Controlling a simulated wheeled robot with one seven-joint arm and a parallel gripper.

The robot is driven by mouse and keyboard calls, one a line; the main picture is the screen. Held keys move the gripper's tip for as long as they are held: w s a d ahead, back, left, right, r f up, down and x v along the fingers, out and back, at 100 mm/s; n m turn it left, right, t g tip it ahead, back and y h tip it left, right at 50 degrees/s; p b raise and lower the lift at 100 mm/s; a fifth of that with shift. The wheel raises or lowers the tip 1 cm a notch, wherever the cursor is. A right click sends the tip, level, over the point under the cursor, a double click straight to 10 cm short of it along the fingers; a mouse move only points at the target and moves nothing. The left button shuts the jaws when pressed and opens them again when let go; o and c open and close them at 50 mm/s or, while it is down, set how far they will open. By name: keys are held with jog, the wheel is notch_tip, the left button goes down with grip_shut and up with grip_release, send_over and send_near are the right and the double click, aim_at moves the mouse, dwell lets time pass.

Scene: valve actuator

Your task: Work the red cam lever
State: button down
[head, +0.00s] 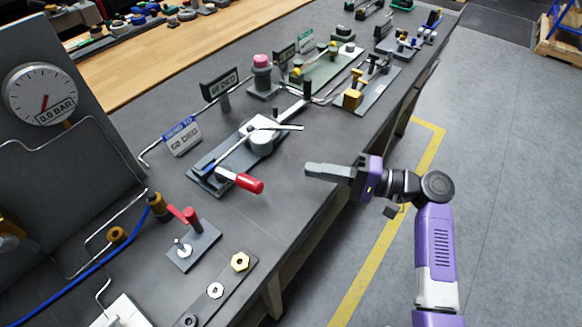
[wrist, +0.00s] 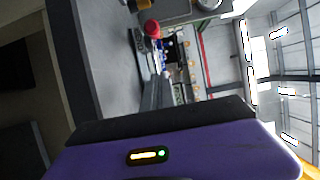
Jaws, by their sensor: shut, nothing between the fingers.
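A short red lever (head: 184,215) stands on a small dark plate (head: 196,246) at the lower left of the head view, beside a silver stud. It looks like the cam lever. My gripper (head: 310,168) is shut and empty, over the bench's front edge, well to the right of this lever and apart from it. The gripper's fingers also show in the wrist view (wrist: 158,92). I cannot make out the small red lever in the wrist view.
A tube bender with a red-grip handle (head: 241,181) lies between my gripper and the small lever; its red end also shows in the wrist view (wrist: 152,28). A sign (head: 183,138) and a gauge (head: 41,94) stand behind. Nuts (head: 239,262) lie in front.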

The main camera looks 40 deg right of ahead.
aim_at(238, 178)
jog(key=p+x, duration=0.1)
jog(key=x, duration=0.7)
jog(key=shift+w+a+r, duration=0.1)
jog(key=a, duration=0.1)
jog(key=s+a+p, duration=0.1)
jog(key=a, duration=0.1)
jog(key=shift+p, duration=0.3)
jog(key=shift+s+a, duration=0.2)
jog(key=shift+a, duration=0.3)
jog(key=shift+s+a, duration=0.55)
jog(key=shift+a, duration=0.3)
